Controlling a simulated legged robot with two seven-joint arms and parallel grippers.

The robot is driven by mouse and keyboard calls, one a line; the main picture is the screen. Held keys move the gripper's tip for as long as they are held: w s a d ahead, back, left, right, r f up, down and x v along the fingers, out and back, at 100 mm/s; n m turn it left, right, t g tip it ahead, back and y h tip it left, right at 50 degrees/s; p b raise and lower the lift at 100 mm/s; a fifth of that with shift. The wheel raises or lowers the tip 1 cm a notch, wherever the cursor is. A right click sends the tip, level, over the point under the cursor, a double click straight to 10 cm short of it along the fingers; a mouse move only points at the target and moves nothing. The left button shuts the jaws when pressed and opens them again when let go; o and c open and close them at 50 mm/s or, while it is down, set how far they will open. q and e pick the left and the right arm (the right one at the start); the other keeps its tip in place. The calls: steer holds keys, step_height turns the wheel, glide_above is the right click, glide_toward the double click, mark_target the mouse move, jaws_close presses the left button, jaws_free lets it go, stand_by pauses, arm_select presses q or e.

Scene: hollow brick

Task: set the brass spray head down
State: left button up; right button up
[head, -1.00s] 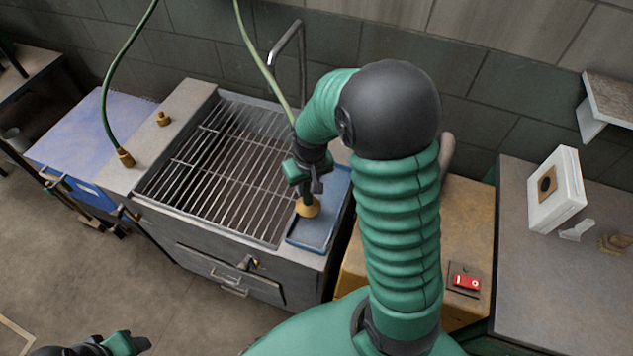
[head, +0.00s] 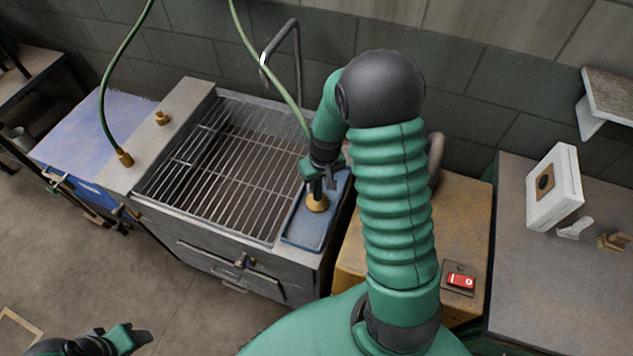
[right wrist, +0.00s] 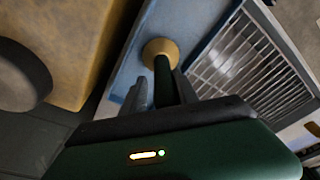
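The brass spray head (head: 317,203) is at the end of a green hose and points down at the blue tray (head: 300,238) on the right side of the sink. It appears to rest upright on the tray floor. In the right wrist view the brass head (right wrist: 160,50) lies just beyond the fingertips. My right gripper (head: 322,181) is around the green stem above the brass part; the wrist view shows its fingers (right wrist: 161,90) on both sides of the stem, with a gap on one side, so it looks open. My left gripper (head: 140,338) is at the lower left, away from the sink; its finger opening is unclear.
A metal grate (head: 220,165) covers the basin left of the tray. A bent metal faucet (head: 296,65) stands behind. A yellow cabinet with a red switch (head: 461,281) is right of the sink. The green hose (head: 270,75) hangs from above to my right gripper.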

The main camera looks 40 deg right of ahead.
steer(key=shift+o, duration=0.7)
steer(key=shift+w+d+f, duration=0.1)
steer(key=shift+d, duration=0.1)
steer(key=shift+w+a, duration=0.1)
steer(key=shift+a, duration=0.35)
steer(key=r, duration=0.4)
steer(key=shift+s+a+r, duration=0.25)
steer(key=shift+a+r, duration=0.05)
steer(key=shift+a, duration=0.1)
steer(key=r, duration=0.4)
steer(key=s+r, duration=0.1)
steer(key=r, duration=0.2)
steer(key=shift+s+d, duration=0.1)
steer(key=shift+d, duration=0.25)
steer(key=shift+s+a+r, duration=0.1)
steer(key=shift+a+r, duration=0.1)
steer(key=shift+r, duration=0.1)
arm_select(q)
steer(key=shift+w+f, duration=0.1)
steer(key=shift+w, duration=0.05)
arm_select(e)
steer(key=s+a+f+n, duration=0.1)
steer(key=s+a+f, duration=0.1)
steer(key=a, duration=0.6)
steer(key=s+a+f+n, duration=0.2)
steer(key=s+a, duration=0.1)
steer(key=a, duration=0.5)
steer(key=shift+s+f+n+t, duration=0.15)
steer(key=shift+s+n+t, duration=0.15)
steer(key=shift+s+t, duration=0.1)
